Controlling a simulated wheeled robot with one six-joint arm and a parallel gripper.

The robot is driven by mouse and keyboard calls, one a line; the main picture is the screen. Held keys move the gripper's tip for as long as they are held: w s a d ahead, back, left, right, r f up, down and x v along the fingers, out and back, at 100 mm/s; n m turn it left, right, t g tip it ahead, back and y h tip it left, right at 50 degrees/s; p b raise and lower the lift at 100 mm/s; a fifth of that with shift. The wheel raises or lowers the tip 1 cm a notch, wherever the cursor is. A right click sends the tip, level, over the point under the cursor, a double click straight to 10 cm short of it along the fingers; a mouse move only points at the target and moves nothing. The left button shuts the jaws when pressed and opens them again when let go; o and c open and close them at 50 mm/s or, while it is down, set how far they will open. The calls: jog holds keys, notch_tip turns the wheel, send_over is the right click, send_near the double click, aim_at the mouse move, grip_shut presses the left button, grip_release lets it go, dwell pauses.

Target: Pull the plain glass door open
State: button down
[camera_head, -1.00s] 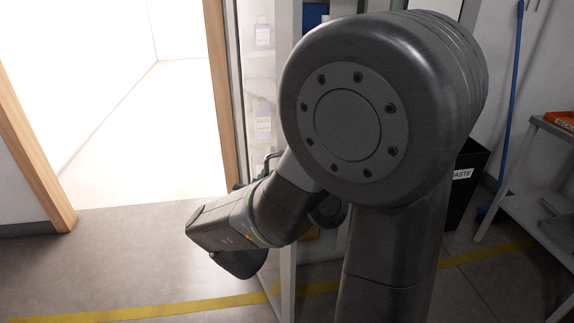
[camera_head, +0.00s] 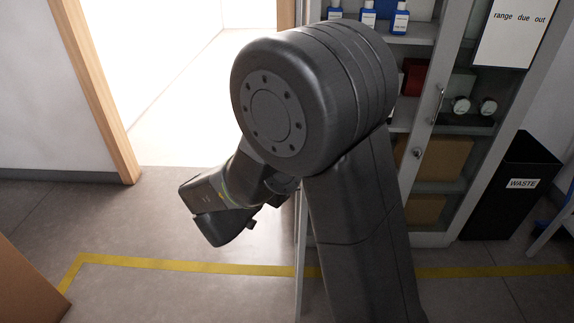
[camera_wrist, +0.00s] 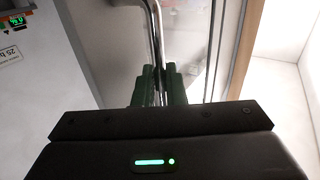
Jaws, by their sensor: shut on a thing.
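The plain glass door stands swung out from the cabinet. In the head view its pale edge (camera_head: 299,270) shows nearly end-on, below and left of my arm. In the wrist view its glass (camera_wrist: 203,45) is just beyond my gripper. My gripper (camera_wrist: 158,86) has its green fingers closed around the metal bar handle (camera_wrist: 155,35) of this door. In the head view my arm covers much of the door, and the handle cannot be made out there.
The cabinet shelves (camera_head: 425,187) hold bottles and boxes. The other door bears a paper sign (camera_head: 515,30). A black waste bin (camera_head: 510,190) stands at right. A brown panel (camera_head: 25,290) is at lower left. Bare floor (camera_head: 170,225) lies left of the door, before a bright doorway.

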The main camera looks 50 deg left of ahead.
jog(key=shift+w+a+r, duration=0.1)
jog(key=shift+r, duration=0.1)
jog(key=c, duration=1.6)
grip_release()
jog(key=shift+w+f, duration=0.1)
jog(key=shift+c, duration=0.2)
jog(key=p+v, duration=0.1)
jog(key=v, duration=1.3)
jog(key=shift+w, duration=0.15)
jog(key=b+x, duration=0.1)
jog(key=x, duration=1.2)
jog(key=shift+w+f, duration=0.1)
jog(key=shift+w, duration=0.15)
